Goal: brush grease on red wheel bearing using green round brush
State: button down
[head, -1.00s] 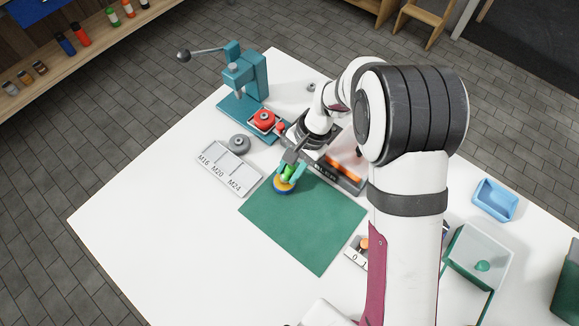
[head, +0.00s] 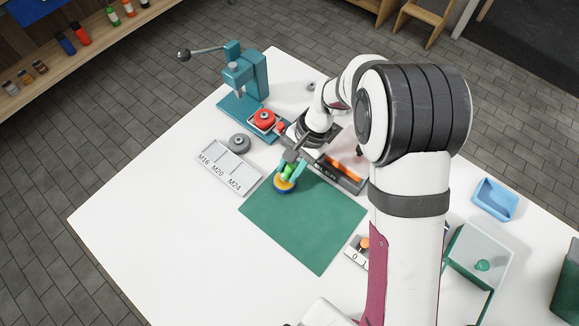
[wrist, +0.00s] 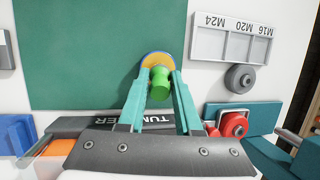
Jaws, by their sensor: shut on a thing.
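The red wheel bearing (head: 264,119) sits beside the foot of the teal press; it also shows in the wrist view (wrist: 234,125). My gripper (head: 292,170) is shut on the green round brush (head: 287,172), whose green handle shows between the teal fingers in the wrist view (wrist: 160,83). Just below the brush is a round blue-rimmed tin with a yellow-orange top (head: 284,186), at the mat's upper left corner; it also shows in the wrist view (wrist: 155,59). The brush's tip is hidden, so I cannot tell whether it touches the tin's contents.
The teal press (head: 243,83) stands at the back left. A grey round part (head: 239,142) and a tray marked M16, M20, M24 (head: 221,172) lie left of my gripper. The green mat (head: 303,223) is mostly bare. A blue tray (head: 495,199) is at right.

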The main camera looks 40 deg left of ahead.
aim_at(289, 166)
notch_tip(289, 166, up, 6)
jog(key=shift+r, duration=0.25)
jog(key=w+d+r, duration=0.3)
jog(key=d+r, duration=0.3)
jog(key=d, duration=0.5)
jog(key=w+d+r, duration=0.4)
jog(key=d+r, duration=0.1)
jog(key=d, duration=0.6)
jog(key=w+d+r, duration=0.3)
jog(key=d+r, duration=0.3)
jog(key=d, duration=0.5)
jog(key=shift+w+r, duration=0.25)
jog(key=shift+r, duration=0.1)
jog(key=shift+a, duration=0.15)
